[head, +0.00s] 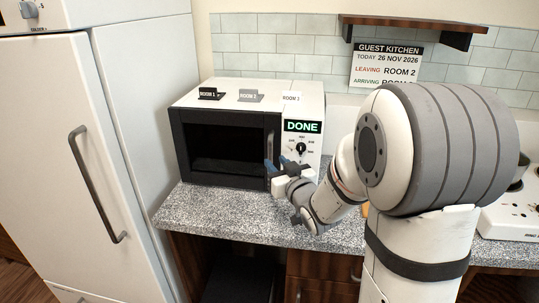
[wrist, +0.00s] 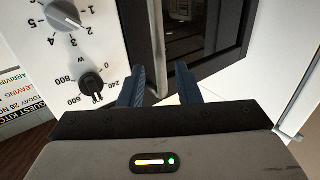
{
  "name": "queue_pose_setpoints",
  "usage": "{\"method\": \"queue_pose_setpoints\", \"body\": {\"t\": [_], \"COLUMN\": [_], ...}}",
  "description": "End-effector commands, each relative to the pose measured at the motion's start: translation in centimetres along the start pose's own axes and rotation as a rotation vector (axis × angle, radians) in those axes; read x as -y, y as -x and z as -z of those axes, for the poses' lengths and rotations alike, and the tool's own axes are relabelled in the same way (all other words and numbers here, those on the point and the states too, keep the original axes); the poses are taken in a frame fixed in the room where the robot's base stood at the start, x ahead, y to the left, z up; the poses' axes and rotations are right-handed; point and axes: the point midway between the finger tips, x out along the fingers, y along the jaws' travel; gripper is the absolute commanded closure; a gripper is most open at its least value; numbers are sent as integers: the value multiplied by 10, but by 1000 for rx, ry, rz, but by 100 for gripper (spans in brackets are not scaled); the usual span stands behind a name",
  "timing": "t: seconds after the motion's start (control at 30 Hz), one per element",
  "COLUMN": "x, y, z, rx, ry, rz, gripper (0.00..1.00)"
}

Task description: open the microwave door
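The white microwave (head: 300,95) stands on the speckled counter, with a dark-framed door (head: 222,145) that looks shut. My gripper (head: 274,168) is at the lower part of the handle, in front of the door. In the wrist view, my gripper's two blue fingers (wrist: 162,72) are apart, with the handle's end showing between their tips. I cannot tell whether either finger touches it.
A control panel (head: 301,152) with a dial and a lit DONE display is right of the door. Small room signs (head: 248,96) stand on top of the microwave. A tall white fridge (head: 75,180) is at the left. The counter (head: 205,208) before the door is clear.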

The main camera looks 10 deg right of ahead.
Motion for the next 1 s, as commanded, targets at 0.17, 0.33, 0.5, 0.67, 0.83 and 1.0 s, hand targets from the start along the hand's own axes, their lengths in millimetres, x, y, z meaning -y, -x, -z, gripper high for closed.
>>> {"method": "queue_pose_setpoints", "body": {"t": [0.17, 0.33, 0.5, 0.67, 0.83, 1.0], "x": [0, 0, 0, 0, 0, 0], "y": [-29, -45, -50, -49, -49, -49], "z": [1, 1, 0, 0, 0, 0], "rx": [2, 2, 1, 1, 2, 2], "ry": [1, 1, 1, 1, 1, 1], "rz": [1, 1, -1, -1, -1, -1], "gripper": [70, 70, 70, 70, 84, 98]}}
